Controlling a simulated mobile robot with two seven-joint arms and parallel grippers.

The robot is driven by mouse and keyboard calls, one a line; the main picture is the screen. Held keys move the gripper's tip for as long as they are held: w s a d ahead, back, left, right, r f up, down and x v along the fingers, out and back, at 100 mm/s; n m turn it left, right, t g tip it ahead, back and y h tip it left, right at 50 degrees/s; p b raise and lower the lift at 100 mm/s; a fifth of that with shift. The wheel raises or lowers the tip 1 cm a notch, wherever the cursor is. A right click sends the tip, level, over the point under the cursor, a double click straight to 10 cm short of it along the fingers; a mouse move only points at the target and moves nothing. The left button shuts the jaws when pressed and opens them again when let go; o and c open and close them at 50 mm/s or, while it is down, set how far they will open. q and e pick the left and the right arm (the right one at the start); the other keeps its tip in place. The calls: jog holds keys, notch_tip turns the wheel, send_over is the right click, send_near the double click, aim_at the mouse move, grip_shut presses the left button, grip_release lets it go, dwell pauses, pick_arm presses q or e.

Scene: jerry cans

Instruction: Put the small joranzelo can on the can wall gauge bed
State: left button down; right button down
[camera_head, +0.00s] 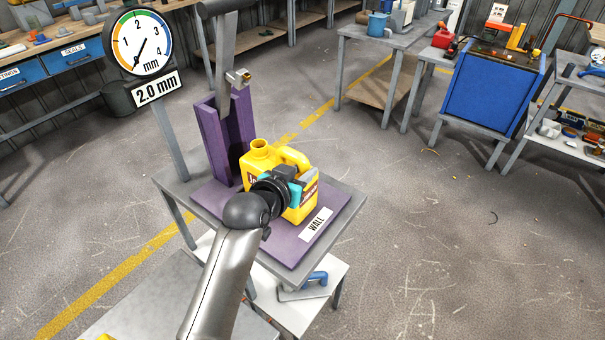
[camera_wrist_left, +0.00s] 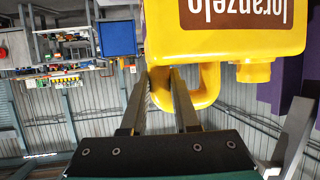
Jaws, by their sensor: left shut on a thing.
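The small yellow joranzelo can (camera_head: 261,168) has a brown label, a round neck and a loop handle. In the head view it is upright over the purple can wall gauge bed (camera_head: 226,206), which carries a "WALL" plate. Whether its base touches the bed cannot be told, as my arm covers part of it. My left gripper (camera_head: 302,180) is shut on the can's handle. In the left wrist view the fingers (camera_wrist_left: 168,82) close around the yellow handle, and the can (camera_wrist_left: 225,42) appears upside down with its label at the top. My right gripper is not in view.
A purple upright (camera_head: 222,138) with a grey arm stands behind the can. A round mm dial (camera_head: 142,43) with a "2.0 mm" sign is at its left. A blue-handled tool (camera_head: 306,287) lies on a lower shelf. Open floor is on the right, with a blue cabinet (camera_head: 491,92) farther back.

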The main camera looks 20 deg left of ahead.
pick_arm(q)
jog(key=shift+r, duration=0.1)
jog(key=shift+f, duration=0.2)
jog(key=c, duration=0.7)
grip_release()
jog(key=shift+o, duration=0.2)
jog(key=shift+r, duration=0.2)
jog(key=p+v, duration=0.2)
jog(key=v, duration=1)
jog(key=shift+f, duration=0.1)
